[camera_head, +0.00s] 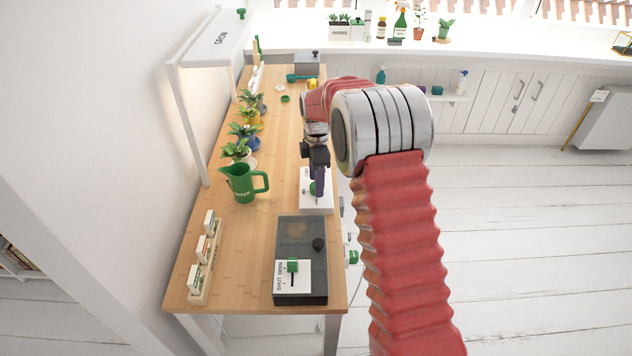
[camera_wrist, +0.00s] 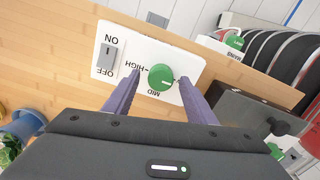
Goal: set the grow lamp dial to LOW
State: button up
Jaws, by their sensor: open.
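The white control panel (camera_wrist: 108,62) has a green round dial (camera_wrist: 161,77) and a grey ON/OFF rocker switch (camera_wrist: 109,56). HIGH and MID are readable beside the dial; I cannot read a LOW mark. A small pale mark shows on the dial, but I cannot tell its setting. My gripper (camera_wrist: 160,88) is open, its purple fingers on either side of the dial; I cannot tell whether they touch it. In the head view my gripper (camera_head: 317,190) is over the panel (camera_head: 316,204) and partly hides the dial. The white grow lamp (camera_head: 217,40) stands at the desk's left.
A dark box with a SHUT/OPEN slider (camera_head: 301,235) sits nearer on the wooden desk (camera_head: 235,262). A green watering jug (camera_head: 242,184), potted plants (camera_head: 238,150) and a rack of white labelled packets (camera_head: 203,262) stand to the left. The panel is near the desk's right edge.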

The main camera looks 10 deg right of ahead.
notch_tip(320, 180, up, 13)
dwell(0.5)
jog(key=shift+f, duration=0.1)
dwell(0.3)
jog(key=s+f+m, duration=0.3)
jog(key=s+m, duration=0.3)
jog(key=m, duration=0.2)
jog(key=s+r+m+t, duration=0.2)
jog(key=s+r+m, duration=0.1)
jog(key=s, duration=0.7)
jog(key=s+r+m+t, duration=0.1)
jog(key=s+r+m, duration=0.2)
jog(key=s, duration=0.8)
jog(key=s+r+m+t, duration=0.2)
jog(key=s+r+m, duration=0.2)
jog(key=s, duration=0.7)
jog(key=shift+s+a+r+t, duration=0.2)
jog(key=shift+r+t, duration=0.1)
jog(key=shift+r, duration=0.8)
